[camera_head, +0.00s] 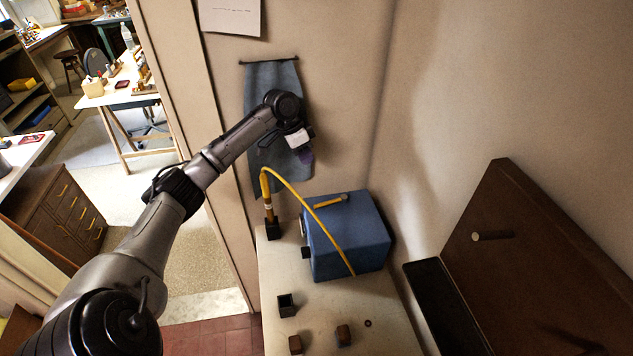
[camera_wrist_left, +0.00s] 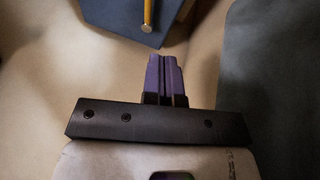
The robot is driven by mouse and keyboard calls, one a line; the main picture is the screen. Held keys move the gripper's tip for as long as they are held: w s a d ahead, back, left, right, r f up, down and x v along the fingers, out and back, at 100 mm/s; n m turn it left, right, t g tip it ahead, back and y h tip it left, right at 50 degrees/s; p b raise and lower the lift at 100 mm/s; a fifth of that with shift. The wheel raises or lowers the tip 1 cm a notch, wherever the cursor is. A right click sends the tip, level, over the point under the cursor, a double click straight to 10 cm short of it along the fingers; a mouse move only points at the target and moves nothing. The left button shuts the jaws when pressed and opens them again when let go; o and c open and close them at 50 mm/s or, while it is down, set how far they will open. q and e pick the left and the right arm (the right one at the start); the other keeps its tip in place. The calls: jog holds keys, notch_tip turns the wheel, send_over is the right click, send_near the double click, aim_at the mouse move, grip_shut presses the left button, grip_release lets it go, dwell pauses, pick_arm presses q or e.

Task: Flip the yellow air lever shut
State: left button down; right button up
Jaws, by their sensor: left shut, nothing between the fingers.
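The yellow air lever (camera_head: 328,202) is on the top of the blue box (camera_head: 350,245). It points to the left from a round pivot near the top's middle. In the left wrist view the lever (camera_wrist_left: 147,14) shows at the top edge, with a round brass-coloured end, against the blue box (camera_wrist_left: 112,16). My left gripper (camera_head: 307,157) is in front of the hanging blue cloth, above and behind the box. Its purple fingers (camera_wrist_left: 164,62) are shut, empty and apart from the lever. My right gripper is not in view.
A yellow hose (camera_head: 300,194) arches from a dark holder (camera_head: 272,228) across the front of the box. Small dark blocks (camera_head: 287,304) stand on the pale bench (camera_head: 325,315). The blue cloth (camera_head: 262,95) hangs on the wall. A brown panel (camera_head: 545,260) with a peg is at right.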

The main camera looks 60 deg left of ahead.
pick_arm(q)
send_near(329, 203)
jog(key=f, duration=0.3)
jog(key=w+f+p, duration=0.1)
jog(key=f, duration=0.1)
jog(key=shift+a, duration=0.3)
jog(key=shift+s+d+f, duration=0.15)
jog(key=shift+d+f, duration=0.3)
jog(key=shift+f, duration=0.3)
jog(key=shift+d, duration=0.1)
